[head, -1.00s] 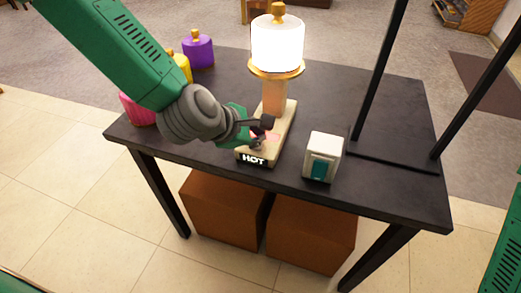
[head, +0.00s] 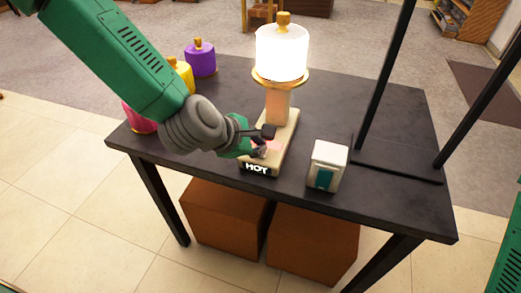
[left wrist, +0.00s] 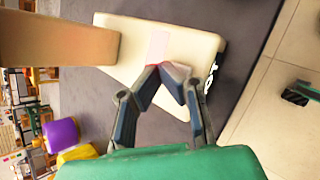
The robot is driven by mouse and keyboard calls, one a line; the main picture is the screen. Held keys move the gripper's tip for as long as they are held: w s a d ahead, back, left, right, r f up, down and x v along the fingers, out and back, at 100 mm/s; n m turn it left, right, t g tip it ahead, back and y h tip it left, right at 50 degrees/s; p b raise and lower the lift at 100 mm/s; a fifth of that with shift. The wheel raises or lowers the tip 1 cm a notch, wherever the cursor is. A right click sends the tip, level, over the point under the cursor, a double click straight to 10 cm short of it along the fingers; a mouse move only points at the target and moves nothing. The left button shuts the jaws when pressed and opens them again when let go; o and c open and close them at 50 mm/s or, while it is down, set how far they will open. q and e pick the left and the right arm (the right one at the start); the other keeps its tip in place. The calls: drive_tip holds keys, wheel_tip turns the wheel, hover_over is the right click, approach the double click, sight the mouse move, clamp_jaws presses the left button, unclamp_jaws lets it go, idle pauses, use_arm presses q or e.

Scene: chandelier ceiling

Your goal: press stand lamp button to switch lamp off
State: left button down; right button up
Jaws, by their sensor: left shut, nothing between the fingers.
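The stand lamp stands on the dark table (head: 205,120), its white shade (head: 282,54) glowing brightly. Its cream base (head: 284,138) carries a "HOT" label on the front edge. A pale pink panel (left wrist: 159,46) shows on the base in the left wrist view, with a small red patch (left wrist: 154,66) by the fingertips. I cannot tell which part is the button; the fingers may hide it. My left gripper (head: 263,141) is shut and empty, its tips (left wrist: 166,71) low over the base. Contact is unclear. My right gripper is out of view.
A white box with a teal front (head: 327,166) stands right of the lamp. Purple (head: 200,58), yellow (head: 181,74) and pink (head: 138,117) canisters stand at the left. A black frame (head: 397,158) occupies the table's right side. Brown boxes (head: 225,215) sit underneath.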

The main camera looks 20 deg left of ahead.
use_arm(q)
drive_tip(key=shift+d, duration=0.3)
drive_tip(key=shift+a+f, duration=0.1)
drive_tip(key=shift+f, duration=0.25)
drive_tip(key=shift+a, duration=0.15)
drive_tip(key=shift+r, duration=0.1)
drive_tip(key=shift+d+r+p, duration=0.25)
drive_tip(key=shift+r+p, duration=0.15)
